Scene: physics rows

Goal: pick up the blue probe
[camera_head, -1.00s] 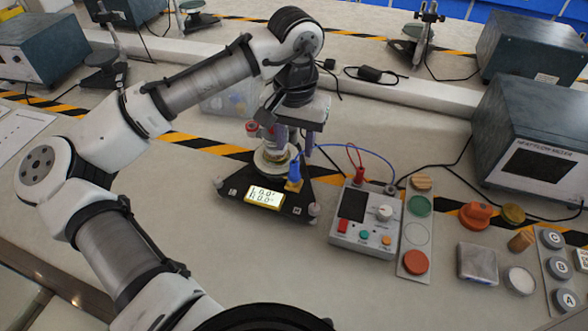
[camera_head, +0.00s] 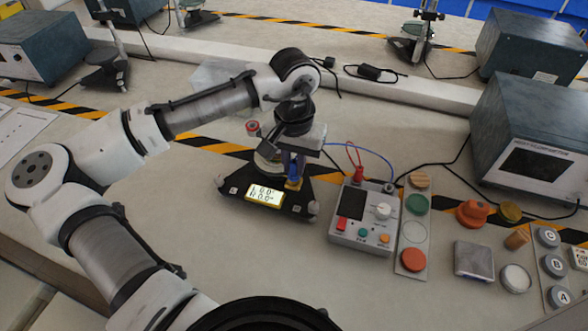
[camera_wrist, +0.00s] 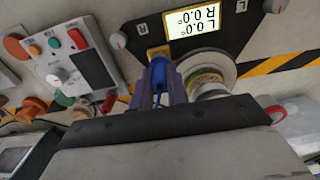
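The blue probe (camera_head: 293,183) stands upright in a yellow holder on the black triangular base (camera_head: 237,190), behind the lit display (camera_head: 265,193). In the wrist view the blue probe (camera_wrist: 157,74) sits between the two purple-grey fingers of my gripper (camera_wrist: 160,88). The fingers flank it on both sides, and they look open, with little room to spare. In the head view my gripper (camera_head: 294,158) is low over the base, right above the probe, and hides its upper part. The display reads L 0.0°, R 0.0°.
A round pale dial stack (camera_wrist: 208,78) stands close beside my fingers. A grey control box (camera_head: 362,215) with a red plug and cables is just right of the base. Coloured discs and a large meter (camera_head: 530,150) lie farther right. The bench front-left is clear.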

